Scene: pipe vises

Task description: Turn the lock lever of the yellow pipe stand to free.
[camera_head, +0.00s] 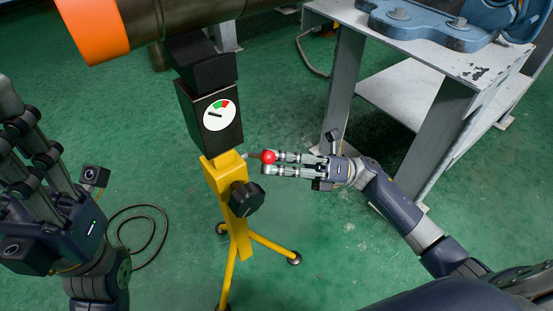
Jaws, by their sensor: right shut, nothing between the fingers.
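The yellow pipe stand (228,190) stands on tripod legs left of centre. Its black head carries a white dial (220,115) with a green and a red sector; its black pointer lies below them. A lock lever with a red ball knob (268,157) sticks out to the right of the yellow post. My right gripper (270,164) comes from the right, its fingertips at the red knob; it is shut with nothing between the fingers. Contact with the knob cannot be told. My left gripper (14,105) is raised at the left edge, partly cut off, away from the stand.
A dark pipe (165,18) with an orange end (92,30) rests above the stand. A black hand knob (246,197) is on the post. A grey metal table (455,50) with a blue vise (430,18) stands at right. A cable (143,208) lies on the green floor.

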